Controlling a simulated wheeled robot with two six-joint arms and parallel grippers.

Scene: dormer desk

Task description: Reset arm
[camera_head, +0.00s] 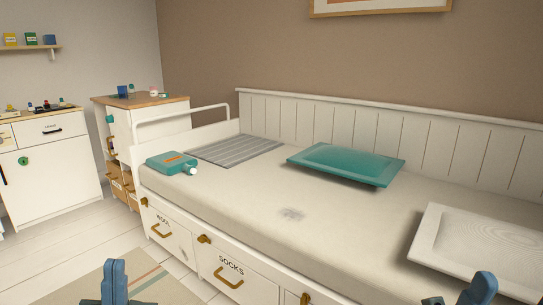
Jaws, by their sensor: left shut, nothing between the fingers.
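My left gripper (115,277) shows at the bottom left edge, upright, with its blue fingers together and nothing between them. It is in front of the striped rug and apart from the bed. My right gripper (480,287) shows only in part at the bottom right edge, in front of the bed's near side. Its lower part is cut off by the frame, and I cannot tell whether its fingers are together. No object is seen in either gripper.
A white daybed (300,225) fills the middle, with a teal bottle (170,163), a grey striped mat (235,149), a teal pillow (345,162) and a white pillow (490,245). Labelled drawers (232,272) face me. A cabinet (50,165) stands left; the floor (75,237) before it is clear.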

